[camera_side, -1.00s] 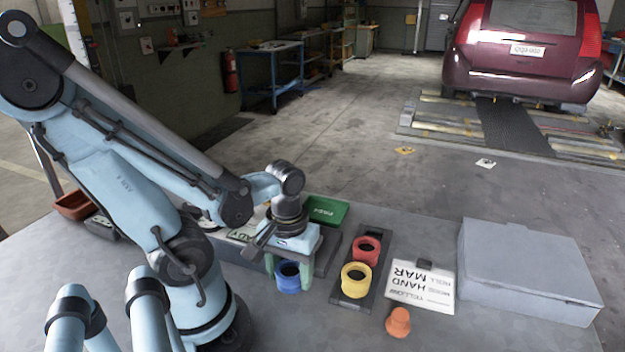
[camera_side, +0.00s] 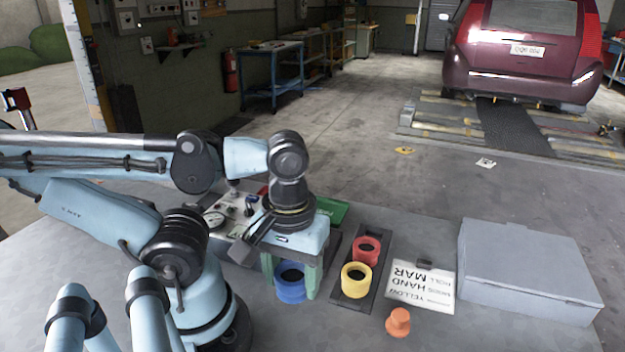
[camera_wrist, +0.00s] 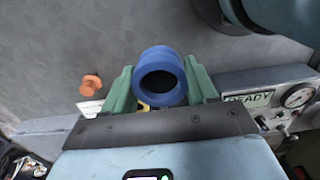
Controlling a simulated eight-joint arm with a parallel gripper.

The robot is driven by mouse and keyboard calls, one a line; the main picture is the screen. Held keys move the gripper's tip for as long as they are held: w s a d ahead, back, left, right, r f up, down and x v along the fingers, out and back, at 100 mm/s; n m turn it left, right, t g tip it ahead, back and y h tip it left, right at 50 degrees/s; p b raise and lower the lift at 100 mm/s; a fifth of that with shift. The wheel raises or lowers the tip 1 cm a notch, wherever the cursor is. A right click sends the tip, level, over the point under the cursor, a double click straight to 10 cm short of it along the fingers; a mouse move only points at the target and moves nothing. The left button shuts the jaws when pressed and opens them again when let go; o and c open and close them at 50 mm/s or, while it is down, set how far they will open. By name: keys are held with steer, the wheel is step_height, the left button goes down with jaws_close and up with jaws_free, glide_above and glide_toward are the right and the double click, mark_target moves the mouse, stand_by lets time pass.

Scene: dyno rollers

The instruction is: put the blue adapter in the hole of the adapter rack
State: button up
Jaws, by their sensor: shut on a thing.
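The blue adapter (camera_side: 291,295) is a thick ring held between the green fingers of my gripper (camera_side: 291,280). In the wrist view the blue adapter (camera_wrist: 160,54) sits between both fingertips (camera_wrist: 160,82), its dark bore facing the camera. Whether its underside touches the table cannot be told. The dark adapter rack (camera_side: 387,245) lies to the right of my gripper. A red adapter (camera_side: 367,251) stands at its far part and a yellow adapter (camera_side: 356,281) nearer. I cannot make out an empty hole in the rack.
An orange plug (camera_side: 398,322) stands right of the rack's near end, by a printed card (camera_side: 425,285). A large grey case (camera_side: 530,272) is farther right. A gauge panel (camera_side: 225,220) and a green box (camera_side: 330,212) are behind my gripper.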

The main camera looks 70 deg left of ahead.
mark_target(293, 286)
steer(key=shift+s+d+r, duration=0.25)
steer(key=shift+d+r, duration=0.15)
steer(key=shift+d, duration=0.25)
steer(key=shift+s+d+r, duration=0.2)
steer(key=shift+d+r, duration=0.2)
steer(key=shift+d, duration=0.2)
steer(key=w+a+r+m, duration=0.3)
steer(key=w+m, duration=0.1)
steer(key=w, duration=0.6)
steer(key=w+a+r+m, duration=0.3)
steer(key=w+m, duration=0.2)
steer(key=w, duration=0.4)
steer(key=shift+w+a+f+n, duration=0.75)
steer(key=shift+w+a+f, duration=0.35)
steer(key=shift+a+f, duration=1.1)
steer(key=shift+w+a+f+n, duration=0.95)
steer(key=shift+a+f, duration=0.45)
steer(key=shift+f, duration=1.45)
steer(key=shift+w+a+f+n, duration=0.6)
steer(key=shift+w+a+f, duration=0.6)
steer(key=shift+a+f, duration=1)
steer(key=shift+d+f, duration=0.4)
steer(key=shift+f, duration=0.45)
steer(key=o, duration=1.2)
steer(key=shift+c, duration=0.2)
